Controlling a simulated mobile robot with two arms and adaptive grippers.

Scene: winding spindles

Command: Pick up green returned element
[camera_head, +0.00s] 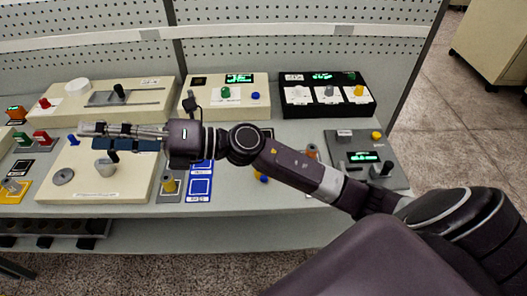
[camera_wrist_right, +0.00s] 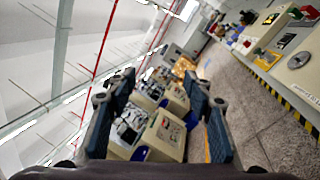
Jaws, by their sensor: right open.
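Two green pieces show in the head view. A green block (camera_head: 42,138) stands at the left end of the bench, beside a red one. A green knob (camera_head: 225,92) sits on the cream display box at the back centre. I cannot tell which is the returned element. My right gripper (camera_head: 92,129) reaches left above the cream plate, to the right of the green block and apart from it. In the right wrist view the gripper (camera_wrist_right: 165,110) is open, with nothing between its fingers. My left gripper is not in view.
The cream plate (camera_head: 140,193) with a grey disc and cup lies under my right gripper. A black box (camera_head: 325,110) with coloured knobs stands at the back right. A grey display box (camera_head: 345,150) is at the right. Blue labelled squares (camera_head: 198,188) lie near the front edge.

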